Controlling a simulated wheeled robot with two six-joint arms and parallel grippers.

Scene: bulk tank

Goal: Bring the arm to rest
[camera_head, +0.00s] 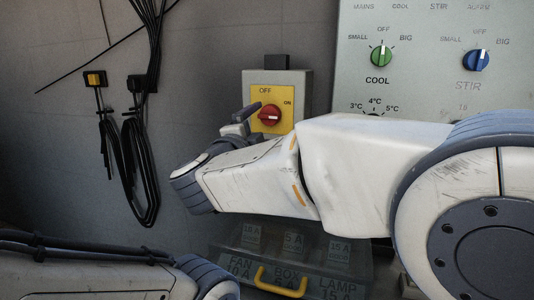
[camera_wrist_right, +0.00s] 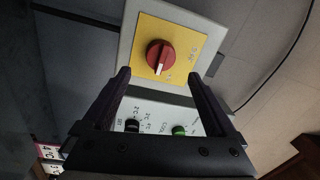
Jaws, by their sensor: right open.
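My right arm comes in from the right and reaches across the front of the control panel. Its gripper (camera_head: 240,118) is partly hidden behind my wrist, at the left side of the switch box in the head view. In the right wrist view the two dark fingers of the right gripper (camera_wrist_right: 159,76) are spread, with nothing between them. The red rotary knob (camera_head: 269,115) on its yellow plate lies beyond the fingertips, and it also shows in the right wrist view (camera_wrist_right: 160,57). A link of my left arm shows at the bottom left; its gripper is out of view.
The control panel (camera_head: 425,85) with a green COOL knob (camera_head: 381,56) and blue STIR knob (camera_head: 476,60) stands behind my right arm. Black cables (camera_head: 135,160) hang on the left wall. A fuse box (camera_head: 235,271) with a yellow handle (camera_head: 280,282) sits below.

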